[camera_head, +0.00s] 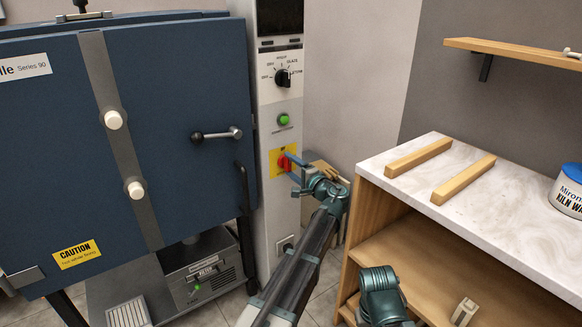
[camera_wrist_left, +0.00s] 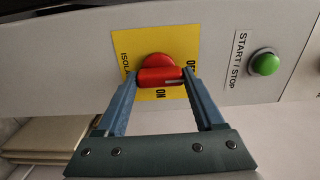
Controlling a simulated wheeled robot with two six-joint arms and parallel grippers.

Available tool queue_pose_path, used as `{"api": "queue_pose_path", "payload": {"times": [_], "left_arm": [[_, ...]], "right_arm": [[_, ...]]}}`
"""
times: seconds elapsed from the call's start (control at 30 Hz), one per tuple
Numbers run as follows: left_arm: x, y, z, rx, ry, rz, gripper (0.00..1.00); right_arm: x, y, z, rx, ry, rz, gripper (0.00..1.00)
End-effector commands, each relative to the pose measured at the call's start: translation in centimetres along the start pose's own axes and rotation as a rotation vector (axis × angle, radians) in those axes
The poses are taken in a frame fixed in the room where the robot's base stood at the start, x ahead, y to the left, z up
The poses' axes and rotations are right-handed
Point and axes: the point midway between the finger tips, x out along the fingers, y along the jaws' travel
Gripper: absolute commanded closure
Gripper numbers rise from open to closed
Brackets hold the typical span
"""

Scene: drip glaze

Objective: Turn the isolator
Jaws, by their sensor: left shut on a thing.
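The isolator is a red rotary knob (camera_head: 283,163) on a yellow plate (camera_head: 274,171) on the kiln's pale control column. In the left wrist view its red knob (camera_wrist_left: 158,62) has a raised grip bar, which lies crosswise between my fingers. The yellow plate (camera_wrist_left: 150,34) carries partly hidden lettering. My left gripper (camera_head: 288,166) is at the knob, and in the left wrist view its two blue fingers (camera_wrist_left: 160,77) are shut on the bar's ends.
A green start/stop button (camera_head: 284,119) and a black selector dial (camera_head: 283,78) sit above the isolator. The closed blue kiln door (camera_head: 165,130) is at the left. A marble-topped wooden bench (camera_head: 470,220) stands at the right, with two wooden bars on top.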

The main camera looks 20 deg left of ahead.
Motion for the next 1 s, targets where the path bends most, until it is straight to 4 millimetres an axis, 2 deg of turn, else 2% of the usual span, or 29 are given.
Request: {"api": "queue_pose_path", "payload": {"times": [0.1,0.13,0.3,0.53,0.67,1.0], "left_arm": [[-0.1,0.1,0.1,-0.006,-0.002,0.004,0.86],[-0.1,0.1,0.1,-0.006,-0.002,0.004,0.28],[-0.1,0.1,0.1,-0.004,-0.001,0.003,0.00],[-0.1,0.0,0.0,-0.002,-0.001,0.002,0.00],[-1.2,0.0,0.1,-0.002,0.001,0.001,0.00],[-8.3,0.1,0.1,-0.002,0.003,0.002,0.00]], "right_arm": [[0.0,0.0,0.0,0.000,0.000,0.000,0.50],[0.0,0.0,0.0,0.000,0.000,0.000,0.50],[0.0,0.0,0.0,0.000,0.000,0.000,0.50],[0.0,0.0,0.0,0.000,0.000,0.000,0.50],[0.0,0.0,0.0,0.000,0.000,0.000,0.50],[0.0,0.0,0.0,0.000,0.000,0.000,0.50]]}}
